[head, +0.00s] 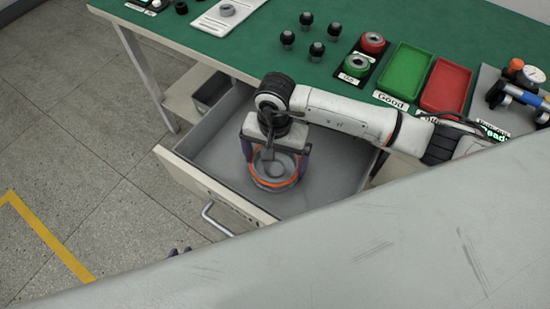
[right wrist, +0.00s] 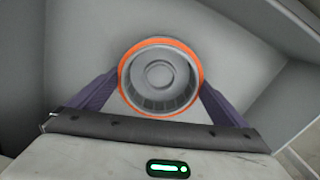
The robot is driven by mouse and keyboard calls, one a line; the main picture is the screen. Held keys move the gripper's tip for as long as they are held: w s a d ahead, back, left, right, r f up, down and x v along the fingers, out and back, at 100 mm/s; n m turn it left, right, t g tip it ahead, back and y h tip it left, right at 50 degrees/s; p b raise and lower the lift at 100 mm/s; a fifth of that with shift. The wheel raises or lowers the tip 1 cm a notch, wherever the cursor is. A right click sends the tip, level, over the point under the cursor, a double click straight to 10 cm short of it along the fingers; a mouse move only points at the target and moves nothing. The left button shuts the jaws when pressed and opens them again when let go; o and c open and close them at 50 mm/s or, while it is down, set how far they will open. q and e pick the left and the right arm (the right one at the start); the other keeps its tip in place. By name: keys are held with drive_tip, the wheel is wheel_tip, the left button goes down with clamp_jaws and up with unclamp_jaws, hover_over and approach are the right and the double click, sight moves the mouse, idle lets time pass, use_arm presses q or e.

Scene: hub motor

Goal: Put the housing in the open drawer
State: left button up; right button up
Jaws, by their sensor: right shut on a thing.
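The housing (head: 274,172) is a round grey cup-like part with an orange ring. My right gripper (head: 275,165) is shut on it, one finger on each side, inside the outline of the open drawer (head: 335,180). The housing also shows between the purple fingers in the right wrist view (right wrist: 160,77), with its open face towards the camera. I cannot tell whether the housing touches the drawer floor. Only the dark tips of my left gripper (head: 179,251) show, outside the drawer front near its handle; the rest is hidden behind a large pale surface.
The drawer is pulled out under the green-topped workbench (head: 260,50); its floor looks clear around the housing. The bench holds several black knobs (head: 317,48), a green tray (head: 405,72), a red tray (head: 446,86) and red and green buttons. A grey bin (head: 212,90) stands on the shelf.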

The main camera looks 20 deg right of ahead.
sight(275, 168)
drive_tip(key=shift+f+b, duration=0.1)
drive_tip(key=shift+b, duration=0.2)
drive_tip(key=o, duration=1.3)
drive_tip(key=shift+c, duration=0.2)
wheel_tip(275, 168, up, 12)
drive_tip(key=shift+r, duration=0.2)
